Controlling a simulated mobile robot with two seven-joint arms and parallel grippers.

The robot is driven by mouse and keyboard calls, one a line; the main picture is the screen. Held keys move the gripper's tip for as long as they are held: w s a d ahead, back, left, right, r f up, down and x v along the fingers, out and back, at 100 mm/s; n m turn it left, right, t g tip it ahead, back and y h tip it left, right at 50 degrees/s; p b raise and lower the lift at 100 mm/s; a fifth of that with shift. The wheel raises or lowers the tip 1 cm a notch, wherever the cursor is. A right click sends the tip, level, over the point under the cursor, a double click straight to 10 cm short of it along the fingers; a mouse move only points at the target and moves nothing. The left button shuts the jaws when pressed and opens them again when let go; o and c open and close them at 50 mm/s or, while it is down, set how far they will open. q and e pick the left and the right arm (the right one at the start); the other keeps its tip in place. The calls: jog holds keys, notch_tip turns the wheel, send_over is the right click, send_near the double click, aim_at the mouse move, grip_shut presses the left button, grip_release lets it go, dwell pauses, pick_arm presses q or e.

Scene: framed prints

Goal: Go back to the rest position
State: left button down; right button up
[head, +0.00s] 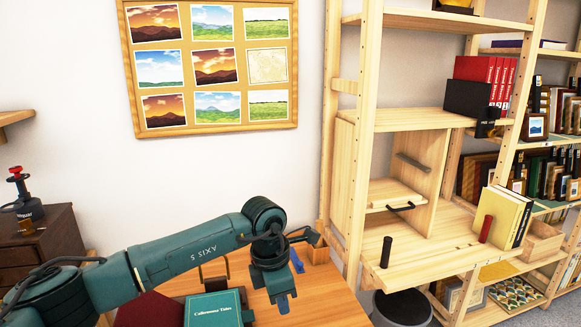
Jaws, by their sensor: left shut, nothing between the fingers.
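My left arm comes in from the left, and its gripper (281,301) points down over the wooden table (330,300). Its jaws are shut and nothing shows between them. The gripper is to the right of a teal book (213,309) with a printed title, apart from it as far as I can tell. A dark red item (150,311) is beside the book, partly hidden by my arm. My right gripper is not in view.
A wooden shelf unit (412,120) with books and an open compartment stands at the right. A pinboard of landscape prints (213,129) hangs on the wall. A dark cabinet (45,243) is at the left. A dark bin (402,308) stands below the shelf.

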pick_arm(q)
jog(key=s+d+r+n+g+h+p, duration=0.15)
jog(key=s+d+n+g+h, duration=0.3)
jog(key=s+d+h, duration=1.05)
jog(key=w+a+r+n+t+h, duration=0.1)
jog(key=w+a+n+t, duration=0.15)
jog(key=n+t, duration=0.65)
jog(key=w+a+r+n+t+h, duration=0.15)
jog(key=a+n+t, duration=0.35)
jog(key=n, duration=0.7)
jog(key=a+f+n+t+y, duration=0.6)
jog(key=a+n+y, duration=0.15)
jog(key=n, duration=0.35)
jog(key=s+a+f+n+g+y+p, duration=0.1)
jog(key=s+a+f+n+g+y, duration=0.4)
jog(key=s+a+f+n+y, duration=0.3)
jog(key=s+a+f+n, duration=0.3)
jog(key=s+a+f, duration=0.1)
jog(key=f, duration=0.3)
jog(key=shift+a+f, duration=0.15)
jog(key=shift+a, duration=0.25)
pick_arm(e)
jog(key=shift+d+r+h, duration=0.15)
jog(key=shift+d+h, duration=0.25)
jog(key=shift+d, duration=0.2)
